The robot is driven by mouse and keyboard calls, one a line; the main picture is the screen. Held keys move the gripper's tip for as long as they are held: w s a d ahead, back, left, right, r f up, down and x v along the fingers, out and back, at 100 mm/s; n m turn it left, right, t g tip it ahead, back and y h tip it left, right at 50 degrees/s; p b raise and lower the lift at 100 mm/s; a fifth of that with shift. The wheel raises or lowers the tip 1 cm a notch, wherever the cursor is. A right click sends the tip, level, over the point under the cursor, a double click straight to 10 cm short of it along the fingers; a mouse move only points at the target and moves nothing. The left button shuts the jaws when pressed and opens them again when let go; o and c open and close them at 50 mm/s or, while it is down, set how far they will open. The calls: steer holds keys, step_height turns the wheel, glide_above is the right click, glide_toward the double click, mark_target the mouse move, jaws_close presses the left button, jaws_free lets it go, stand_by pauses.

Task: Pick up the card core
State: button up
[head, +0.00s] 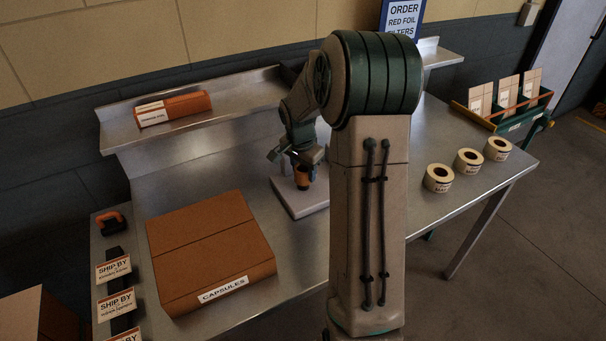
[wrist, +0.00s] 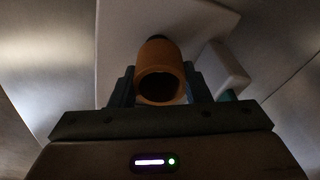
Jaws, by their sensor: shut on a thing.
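The card core is an orange-brown hollow tube with a dark inside. In the wrist view the card core (wrist: 160,72) stands between the two fingers of my gripper (wrist: 160,92), its open end towards the camera. My gripper is shut on it. In the head view the card core (head: 302,178) shows below my gripper (head: 301,160), over a pale block (head: 290,203) on the bench. I cannot tell whether its lower end touches the block.
A large brown box labelled CAPSULES (head: 210,250) lies left of the block. Several label rolls (head: 438,178) stand on the right of the bench. A crate with cards (head: 505,118) is at the far right. An orange box (head: 173,108) sits on the back shelf.

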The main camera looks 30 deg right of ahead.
steer(key=shift+s+f+t+b, duration=0.2)
steer(key=shift+s+t+b, duration=0.3)
steer(key=shift+t+b, duration=0.5)
steer(key=shift+d+r+t, duration=0.1)
steer(key=shift+r+t, duration=0.2)
steer(key=shift+t, duration=0.1)
steer(key=d+v, duration=0.1)
steer(key=v, duration=0.5)
steer(key=s+r+g+b, duration=0.2)
steer(key=s+g, duration=0.1)
steer(key=s, duration=1.7)
steer(key=shift+s+d+g+b, duration=0.25)
steer(key=shift+g+b, duration=0.05)
